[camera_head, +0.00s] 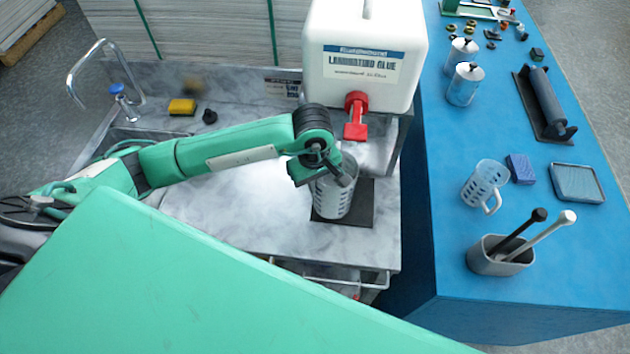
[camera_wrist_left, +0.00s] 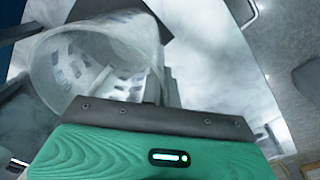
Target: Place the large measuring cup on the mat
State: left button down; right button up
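The large measuring cup (camera_head: 332,198), clear with grey markings, stands upright over the dark mat (camera_head: 361,212) under the glue tap. Whether its base touches the mat is hard to tell. My left gripper (camera_head: 340,178) is at the cup's upper right side, partly covering its rim. In the left wrist view the cup (camera_wrist_left: 85,68) fills the upper left, mouth towards the camera, and the grey fingers (camera_wrist_left: 165,88) are close together at its side, seemingly on its handle. The handle is mostly hidden. My right gripper is out of view.
The white glue container (camera_head: 365,55) with its red tap (camera_head: 356,118) stands just behind the cup. A sink, yellow sponge (camera_head: 182,107) and black knob lie left. The blue table (camera_head: 450,270) holds a smaller measuring cup (camera_head: 483,183), a utensil holder (camera_head: 490,258), jars and a roller.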

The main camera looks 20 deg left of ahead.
pick_arm(q)
jog(key=shift+f, duration=0.65)
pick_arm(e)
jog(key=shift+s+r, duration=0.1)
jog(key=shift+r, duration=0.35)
pick_arm(q)
jog(key=shift+f, duration=0.2)
jog(key=c, duration=1.7)
grip_release()
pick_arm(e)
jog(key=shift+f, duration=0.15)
